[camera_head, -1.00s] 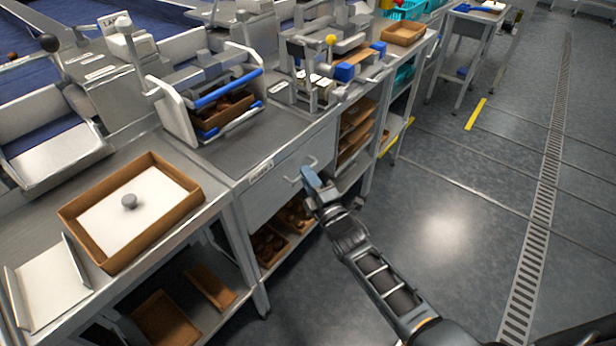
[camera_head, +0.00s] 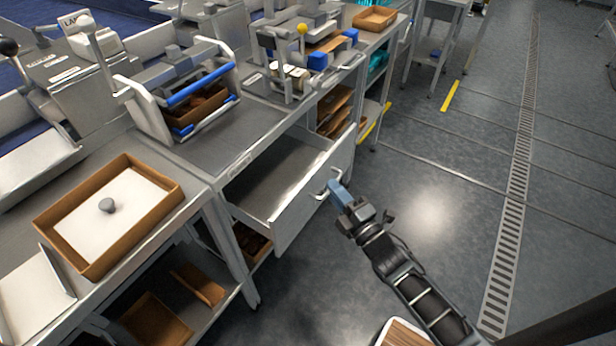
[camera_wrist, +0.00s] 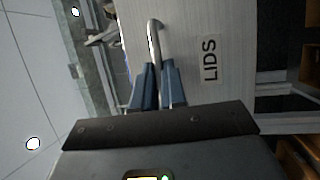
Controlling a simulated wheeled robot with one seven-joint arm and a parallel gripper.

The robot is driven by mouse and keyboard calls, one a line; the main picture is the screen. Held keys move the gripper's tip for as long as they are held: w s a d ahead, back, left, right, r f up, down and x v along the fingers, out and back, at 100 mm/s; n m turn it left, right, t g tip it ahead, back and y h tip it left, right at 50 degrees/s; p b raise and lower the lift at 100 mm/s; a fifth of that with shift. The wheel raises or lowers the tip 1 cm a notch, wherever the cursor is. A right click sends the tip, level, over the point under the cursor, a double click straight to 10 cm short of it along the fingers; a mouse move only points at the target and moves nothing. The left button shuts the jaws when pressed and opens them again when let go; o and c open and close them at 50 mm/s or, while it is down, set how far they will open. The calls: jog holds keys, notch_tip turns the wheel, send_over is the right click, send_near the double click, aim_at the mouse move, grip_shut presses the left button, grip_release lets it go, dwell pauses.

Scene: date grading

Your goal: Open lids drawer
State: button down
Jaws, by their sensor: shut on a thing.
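The lids drawer (camera_head: 316,200) is pulled well out from under the grey workbench in the head view. Its inside floor (camera_head: 262,185) shows bare where visible. The wrist view shows its pale front with a LIDS label (camera_wrist: 210,60) beside the metal handle (camera_wrist: 153,42). My gripper (camera_head: 336,188) is at the drawer's handle, its blue fingers shut on the bar. In the wrist view the fingers (camera_wrist: 160,84) stand on both sides of the handle.
On the bench stand a press with blue bars (camera_head: 200,90) and a fixture with a yellow knob (camera_head: 303,28). A brown tray (camera_head: 165,187) with a white sheet lies at left. Crates stand on lower shelves. The floor (camera_head: 440,190) at right is open.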

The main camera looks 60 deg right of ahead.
jog(key=s, duration=0.9)
jog(key=shift+s+d+b, duration=0.15)
jog(key=shift+s+b, duration=0.05)
jog(key=shift+b, duration=0.1)
jog(key=c, duration=1.2)
grip_release()
jog(key=b+v, duration=0.1)
jog(key=v, duration=0.7)
jog(key=shift+b, duration=0.35)
jog(key=shift+w, duration=0.15)
jog(key=s+a+r+m+g+y, duration=0.2)
jog(key=s+a+r+m+y, duration=0.1)
jog(key=a+r+m, duration=0.3)
jog(key=s+a+r+m+g+y, duration=0.1)
jog(key=s+a+r+m+y, duration=0.2)
jog(key=a+r+m, duration=0.4)
jog(key=a+r+y, duration=0.1)
jog(key=a+r, duration=0.3)
jog(key=a, duration=0.3)
jog(key=shift+s+r+g, duration=0.25)
jog(key=shift+g, duration=0.15)
